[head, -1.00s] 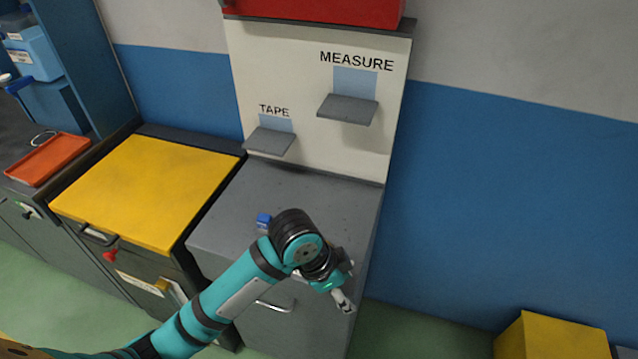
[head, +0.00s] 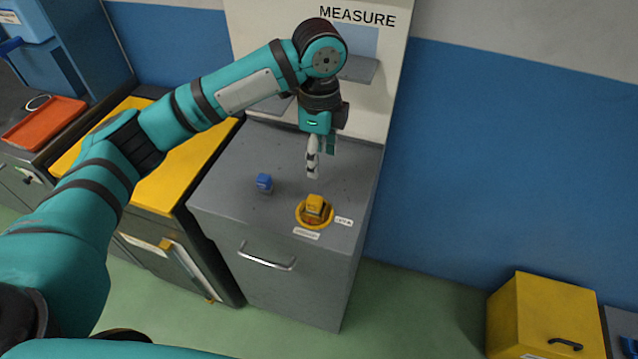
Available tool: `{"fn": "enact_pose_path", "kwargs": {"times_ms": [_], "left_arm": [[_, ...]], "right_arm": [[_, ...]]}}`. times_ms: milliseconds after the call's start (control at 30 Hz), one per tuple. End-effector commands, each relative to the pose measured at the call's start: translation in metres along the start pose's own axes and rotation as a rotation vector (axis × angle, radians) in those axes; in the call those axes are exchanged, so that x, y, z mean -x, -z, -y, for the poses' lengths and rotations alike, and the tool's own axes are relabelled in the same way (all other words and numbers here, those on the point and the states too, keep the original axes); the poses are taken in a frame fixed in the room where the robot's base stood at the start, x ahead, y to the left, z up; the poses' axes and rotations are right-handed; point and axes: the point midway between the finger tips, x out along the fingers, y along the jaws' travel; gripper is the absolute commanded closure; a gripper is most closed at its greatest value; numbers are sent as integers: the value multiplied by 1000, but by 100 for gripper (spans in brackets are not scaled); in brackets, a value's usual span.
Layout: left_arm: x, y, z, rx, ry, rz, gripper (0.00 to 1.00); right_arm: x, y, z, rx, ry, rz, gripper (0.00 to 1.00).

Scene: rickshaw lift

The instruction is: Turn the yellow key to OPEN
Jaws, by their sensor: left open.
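The yellow key (head: 314,207) sits on a round yellow ring on top of the grey cabinet (head: 225,188), near its front right corner. Two small white labels lie beside it, one in front (head: 306,234) and one at its right (head: 344,221); their print is too small to read. My left gripper (head: 314,172) points down over the cabinet top, above and slightly behind the key, apart from it. It is open, with nothing seen between its fingers. My right gripper is out of view.
A small blue object (head: 264,182) stands on the cabinet top left of the key. A panel with shelves rises behind, partly hidden by my arm. A yellow-topped cabinet (head: 160,185) with an orange tray (head: 45,122) beyond it is at left. A yellow box (head: 545,310) stands at lower right.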

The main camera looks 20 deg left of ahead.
Motion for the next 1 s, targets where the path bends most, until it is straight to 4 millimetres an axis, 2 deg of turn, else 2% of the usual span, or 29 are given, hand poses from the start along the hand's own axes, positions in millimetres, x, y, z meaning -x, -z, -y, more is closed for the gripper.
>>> {"fn": "enact_pose_path", "kwargs": {"times_ms": [600, 800, 1000], "left_arm": [[-120, 0, -1, 1, 0, 2, 46], [-142, 0, 0, 1, 1, 0, 46], [-150, 0, 0, 0, 3, 0, 46]], "right_arm": [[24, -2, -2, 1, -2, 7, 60], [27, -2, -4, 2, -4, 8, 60], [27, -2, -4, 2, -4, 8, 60]]}}
